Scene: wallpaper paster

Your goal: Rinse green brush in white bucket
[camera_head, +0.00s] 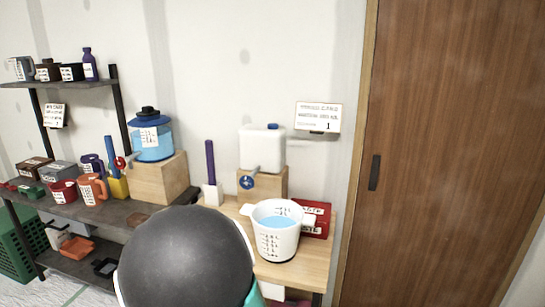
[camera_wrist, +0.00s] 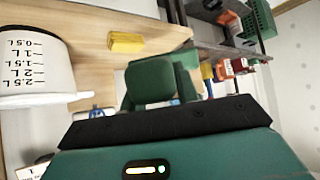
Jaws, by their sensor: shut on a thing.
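The white bucket (camera_head: 268,243) holds blue water and stands on the wooden table. It has volume marks, which also show on the bucket at the left of the wrist view (camera_wrist: 30,70). My green gripper (camera_wrist: 160,82) shows in the wrist view, shut on the green brush, apart from the bucket and to its right in that picture. The brush is hard to separate from my gripper's green parts, and its bristles do not show clearly. In the head view my dark rounded arm part hides my gripper and the brush.
A purple-handled tool (camera_head: 211,170) stands at the left. A yellow sponge (camera_wrist: 126,42) lies on the table (camera_wrist: 85,25). A dark shelf (camera_head: 70,208) holds cups and boxes.

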